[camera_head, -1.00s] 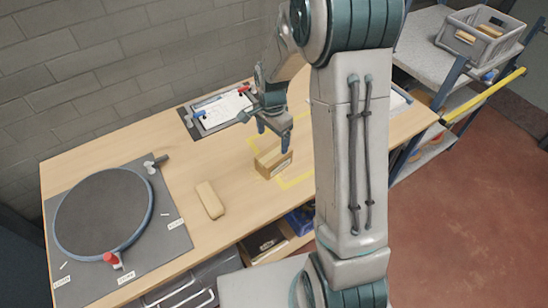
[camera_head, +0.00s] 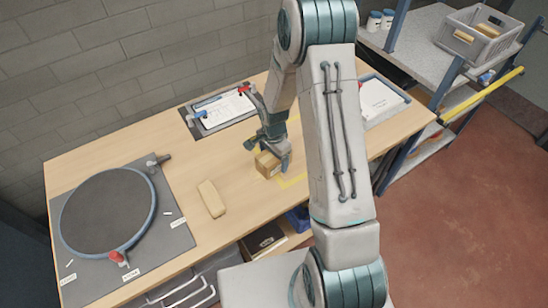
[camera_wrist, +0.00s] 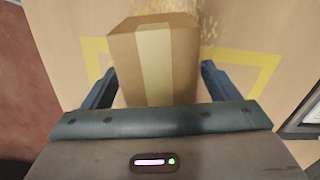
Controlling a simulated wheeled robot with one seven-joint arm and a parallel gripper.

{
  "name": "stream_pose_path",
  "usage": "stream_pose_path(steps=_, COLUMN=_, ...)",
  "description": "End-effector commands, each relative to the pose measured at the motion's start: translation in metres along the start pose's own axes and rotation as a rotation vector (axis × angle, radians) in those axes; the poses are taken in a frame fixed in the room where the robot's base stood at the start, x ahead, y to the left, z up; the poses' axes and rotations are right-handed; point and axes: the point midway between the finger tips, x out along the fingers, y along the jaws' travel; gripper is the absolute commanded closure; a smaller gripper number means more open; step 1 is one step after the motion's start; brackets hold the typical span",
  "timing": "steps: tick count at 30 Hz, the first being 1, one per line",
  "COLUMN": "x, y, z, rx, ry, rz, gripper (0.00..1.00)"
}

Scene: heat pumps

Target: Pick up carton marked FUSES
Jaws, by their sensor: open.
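A small brown carton (camera_head: 267,164) stands on the wooden table (camera_head: 120,150) at a yellow taped outline. In the wrist view the carton (camera_wrist: 155,62) shows a pale tape strip along it; no FUSES marking is readable. My gripper (camera_head: 271,158) is low over the table at the carton. In the wrist view its two blue fingers (camera_wrist: 158,88) are open, one on each side of the carton, with small gaps visible. The carton rests on the table and is partly hidden by my gripper in the head view.
A tan block (camera_head: 211,198) lies left of the carton. A round dark turntable (camera_head: 108,212) sits at the table's left. A clipboard (camera_head: 222,110) lies behind, and a white tray (camera_head: 380,101) lies right. A grey crate (camera_head: 475,38) stands on the shelf cart.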

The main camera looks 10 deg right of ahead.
Motion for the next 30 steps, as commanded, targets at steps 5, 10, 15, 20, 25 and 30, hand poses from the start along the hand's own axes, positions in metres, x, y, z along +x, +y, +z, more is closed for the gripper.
stream_pose_path(steps=5, x=0.001, y=0.0, z=0.0, rx=0.0, ry=0.001, rz=-0.001, gripper=0.18)
stream_pose_path(steps=10, x=0.001, y=0.0, z=0.0, rx=0.0, ry=0.001, rz=-0.001, gripper=0.43)
stream_pose_path(steps=15, x=0.001, y=-0.001, z=0.0, rx=0.0, ry=0.001, rz=-0.002, gripper=0.73)
stream_pose_path(steps=20, x=0.001, y=-0.001, z=0.0, rx=0.0, ry=0.001, rz=-0.002, gripper=0.72)
stream_pose_path(steps=25, x=-0.002, y=-0.001, z=-0.001, rx=0.0, ry=0.002, rz=-0.002, gripper=0.72)
stream_pose_path(steps=30, x=-0.013, y=-0.001, z=-0.001, rx=0.0, ry=0.003, rz=-0.004, gripper=0.72)
